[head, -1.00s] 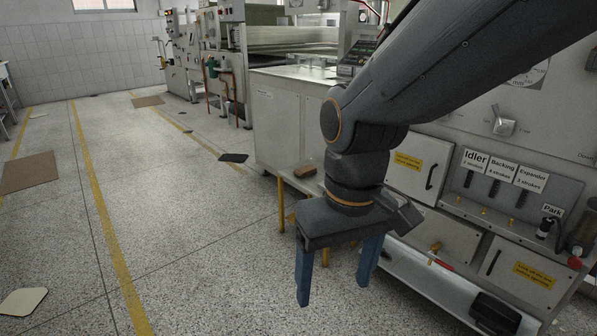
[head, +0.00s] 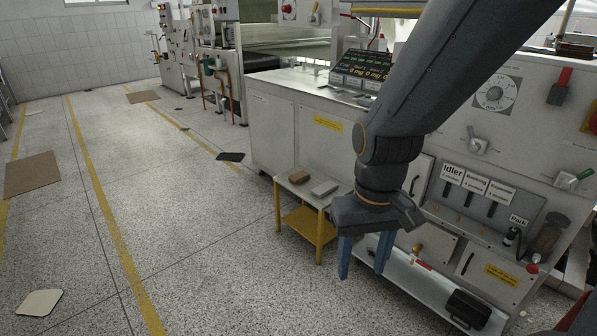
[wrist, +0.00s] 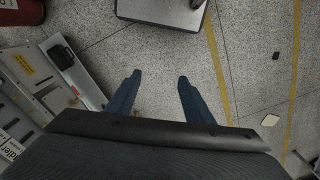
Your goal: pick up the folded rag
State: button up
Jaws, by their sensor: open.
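A small side table with a light top (head: 296,189) and yellow legs stands against the machine in the head view. On its top lie a light grey flat piece (head: 325,187), which looks like the folded rag, and a brown block (head: 299,176) to its left. My gripper (head: 363,268) hangs to the right of the table, nearer to the camera, fingers pointing down. It is open and empty. In the wrist view its two blue fingers (wrist: 156,80) stand apart with only speckled floor between them. The rag and the table do not show in the wrist view.
The long machine with its control panel (head: 485,195) fills the right side. A dark mat (head: 231,156), brown mats (head: 32,174) and a pale sheet (head: 39,303) lie on the floor. The floor left of the table is mostly clear, with yellow lines.

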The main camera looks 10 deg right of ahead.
aim_at(297, 178)
jog(key=u, duration=0.4)
jog(key=i, duration=2.2)
jog(key=z, duration=0.8)
jog(key=i, duration=0.5)
jog(key=z, duration=0.35)
